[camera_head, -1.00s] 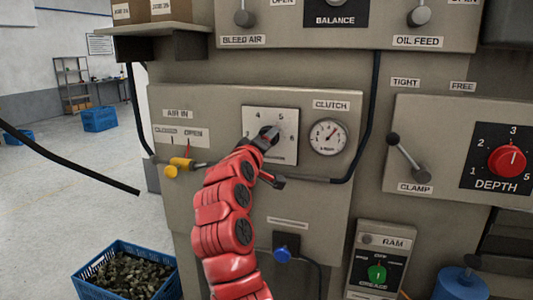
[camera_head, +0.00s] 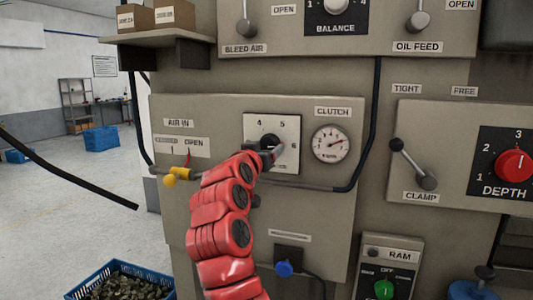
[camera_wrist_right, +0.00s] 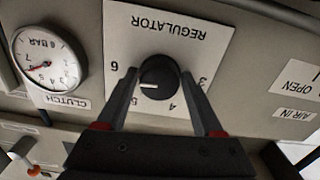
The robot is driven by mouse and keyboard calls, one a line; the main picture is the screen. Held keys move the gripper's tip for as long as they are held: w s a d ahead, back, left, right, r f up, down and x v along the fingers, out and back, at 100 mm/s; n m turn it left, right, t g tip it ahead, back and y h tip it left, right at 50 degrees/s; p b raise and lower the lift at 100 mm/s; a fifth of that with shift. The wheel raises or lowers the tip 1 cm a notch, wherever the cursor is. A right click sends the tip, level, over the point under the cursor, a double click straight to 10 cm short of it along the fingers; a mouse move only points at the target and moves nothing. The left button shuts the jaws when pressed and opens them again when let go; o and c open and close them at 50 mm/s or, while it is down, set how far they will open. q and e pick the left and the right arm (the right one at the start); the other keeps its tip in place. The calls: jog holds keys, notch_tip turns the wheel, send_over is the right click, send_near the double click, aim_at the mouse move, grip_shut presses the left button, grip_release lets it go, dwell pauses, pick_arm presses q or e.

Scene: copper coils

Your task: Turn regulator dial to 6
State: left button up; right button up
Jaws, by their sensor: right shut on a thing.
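The regulator dial is a round black knob on a white plate (camera_head: 289,165) left of the gauge. In the wrist view the plate is upside down, and the black knob (camera_wrist_right: 158,77) has a white pointer line aimed left, toward the 5–6 side; the exact reading is unclear at this slant. My right gripper (camera_wrist_right: 158,80) is shut on the knob, one finger on each side. In the head view, the right gripper (camera_head: 272,153) and red arm hide the plate's lower left. My left gripper is not in view.
A gauge (camera_head: 331,143) sits close right of the plate, its needle pointing right. A yellow valve handle (camera_head: 178,174) is at the left, a clamp lever (camera_head: 412,165) at the right. A black hose (camera_head: 374,120) runs beside the panel. A blue crate (camera_head: 120,270) is on the floor.

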jog(key=shift+m, duration=0.6)
jog(key=o, duration=1.4)
jog(key=shift+w, duration=0.1)
jog(key=b+v, duration=0.1)
jog(key=v, duration=1.6)
jog(key=shift+s+b, duration=0.25)
jog(key=shift+b, duration=0.15)
